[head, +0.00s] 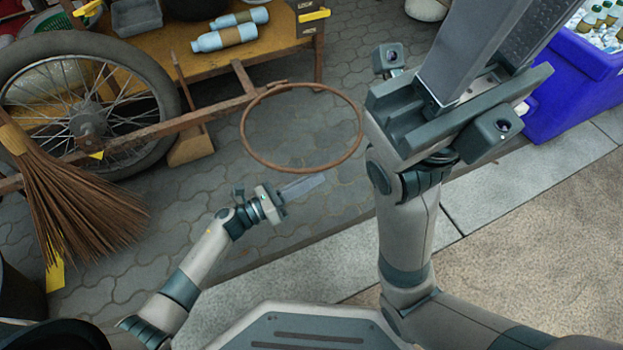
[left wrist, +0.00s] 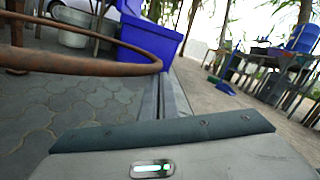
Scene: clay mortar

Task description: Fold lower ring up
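A rusty brown ring (head: 300,169) stands out from the end of a wooden bar and looks roughly level, with paving visible through it. In the left wrist view the ring (left wrist: 100,67) crosses the upper left, its curved end close to my fingers. My left gripper (head: 304,187) is just below the ring's near edge in the head view, its fingers together and empty. I cannot tell if they touch the ring. My right gripper (head: 500,45) is large and raised at upper right, beside the ring in the picture. Its finger gap cannot be judged.
A spoked wheel (head: 88,122) and a broom (head: 75,205) are at left. A wooden table (head: 270,62) with bottles (head: 228,37) is behind. A blue bin (head: 575,85) of bottles stands at right. The paving around the ring is clear.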

